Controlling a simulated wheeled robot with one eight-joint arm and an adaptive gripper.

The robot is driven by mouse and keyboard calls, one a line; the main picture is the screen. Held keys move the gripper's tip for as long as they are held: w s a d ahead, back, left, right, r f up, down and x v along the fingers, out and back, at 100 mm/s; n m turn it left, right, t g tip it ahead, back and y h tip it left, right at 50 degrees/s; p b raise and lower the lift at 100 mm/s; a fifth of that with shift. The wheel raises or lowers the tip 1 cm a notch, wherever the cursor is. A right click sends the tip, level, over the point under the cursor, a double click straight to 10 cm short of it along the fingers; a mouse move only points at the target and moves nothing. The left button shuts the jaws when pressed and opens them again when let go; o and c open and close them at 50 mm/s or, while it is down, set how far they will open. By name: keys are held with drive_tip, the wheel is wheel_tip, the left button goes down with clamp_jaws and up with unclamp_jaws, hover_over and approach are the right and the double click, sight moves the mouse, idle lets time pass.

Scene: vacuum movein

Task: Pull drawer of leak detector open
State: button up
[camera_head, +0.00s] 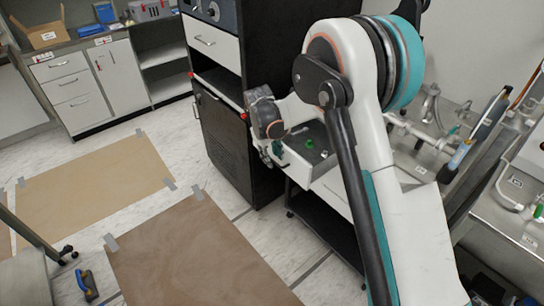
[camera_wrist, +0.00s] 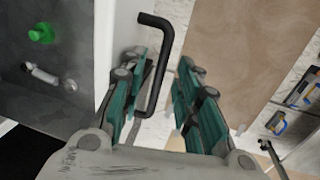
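A white drawer front (camera_head: 334,192) lies below the top, partly hidden by my arm. The head view shows my gripper (camera_head: 277,150) beside the unit.
A tall black cabinet (camera_head: 237,150) with a white drawer (camera_head: 214,43) stands left of the unit. A metal bench (camera_head: 490,225) with pipework is at right. Brown floor sheets (camera_head: 190,260) lie in the open floor at left. Blue tools (camera_head: 87,284) lie at lower left.

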wheel_tip(320, 180, up, 11)
drive_tip(key=s+a, duration=0.1)
drive_tip(key=shift+a+r, duration=0.2)
drive_tip(key=shift+a, duration=0.2)
drive_tip(key=shift+s, duration=0.1)
drive_tip(key=s+d+r+m+t+y, duration=0.1)
drive_tip(key=s+d+r+m, duration=0.1)
drive_tip(key=s+d+r, duration=0.5)
drive_tip(key=s+d+r+m+t, duration=0.15)
drive_tip(key=s+d+r, duration=0.25)
drive_tip(key=s+r, duration=0.4)
drive_tip(key=s+d+f+m+t, duration=0.1)
drive_tip(key=s+d+f, duration=0.1)
drive_tip(key=s, duration=0.7)
drive_tip(key=s+d+f+m+t, duration=0.2)
drive_tip(key=s+d, duration=0.2)
drive_tip(key=s, duration=0.5)
drive_tip(key=shift+s+d+y, duration=0.15)
drive_tip(key=shift+s+y, duration=0.15)
drive_tip(key=shift+y, duration=0.1)
